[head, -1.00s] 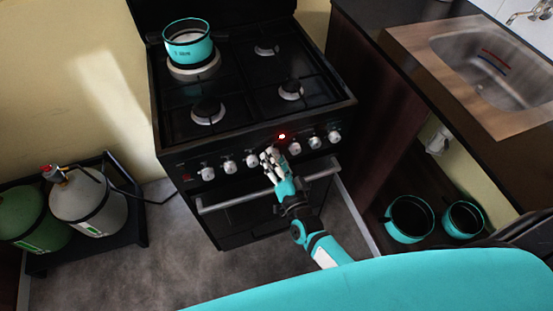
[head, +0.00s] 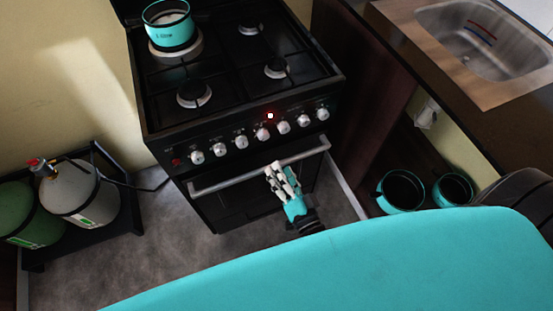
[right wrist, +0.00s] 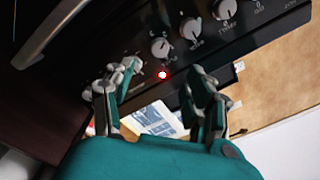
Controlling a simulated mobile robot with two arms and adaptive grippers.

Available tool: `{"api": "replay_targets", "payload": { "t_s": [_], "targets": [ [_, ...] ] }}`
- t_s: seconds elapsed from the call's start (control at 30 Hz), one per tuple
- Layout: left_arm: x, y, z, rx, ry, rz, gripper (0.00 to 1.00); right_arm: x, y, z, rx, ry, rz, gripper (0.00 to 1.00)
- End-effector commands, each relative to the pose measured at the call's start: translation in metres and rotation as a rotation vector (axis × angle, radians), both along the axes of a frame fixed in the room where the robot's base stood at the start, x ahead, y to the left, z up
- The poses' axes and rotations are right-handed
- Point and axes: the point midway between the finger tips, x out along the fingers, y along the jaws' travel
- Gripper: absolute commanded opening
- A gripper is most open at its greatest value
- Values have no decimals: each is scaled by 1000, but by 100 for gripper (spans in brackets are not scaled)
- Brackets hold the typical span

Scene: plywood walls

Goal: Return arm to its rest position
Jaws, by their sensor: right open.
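My right gripper (head: 279,180) is in front of the black stove (head: 240,95), near the oven door handle (head: 258,168) and below the row of knobs. It is open and holds nothing. In the right wrist view its two fingers (right wrist: 162,98) are spread apart, with the stove's knobs (right wrist: 160,48) beyond them. A red light (head: 270,116) glows on the stove's front panel. Most of my right arm is hidden behind my turquoise body in the head view. My left gripper is not in view.
A turquoise pot (head: 168,25) stands on the back left burner. Two turquoise pots (head: 400,192) sit low at the right, under the sink counter (head: 490,88). Gas cylinders (head: 80,193) stand in a black rack at the left. Bare floor (head: 165,250) lies left of the stove.

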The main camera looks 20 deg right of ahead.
Motion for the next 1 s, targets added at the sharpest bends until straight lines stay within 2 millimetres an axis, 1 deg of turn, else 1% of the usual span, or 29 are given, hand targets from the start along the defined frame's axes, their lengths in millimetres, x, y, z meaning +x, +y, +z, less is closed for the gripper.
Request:
{"api": "replay_targets", "payload": {
  "t_s": [0.13,0.6,0.67,0.7,0.77,0.87,0.9,0.97,1.0],
  "targets": [
    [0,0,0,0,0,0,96,-6,0,0,0,1,1,55],
    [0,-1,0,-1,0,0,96,-5,0,0,0,0,0,55],
    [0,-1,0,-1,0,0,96,-6,0,-2,-3,4,2,55],
    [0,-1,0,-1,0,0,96,-6,0,-6,-12,15,6,55],
    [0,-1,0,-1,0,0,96,-8,2,-21,-42,50,19,55],
    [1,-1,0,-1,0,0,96,-17,4,-67,-137,163,62,55],
    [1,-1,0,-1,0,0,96,-24,5,-93,-188,227,87,55],
    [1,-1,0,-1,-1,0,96,-39,4,-135,-275,335,133,55],
    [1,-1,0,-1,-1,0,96,-51,2,-164,-334,411,168,55]
  ]
}}
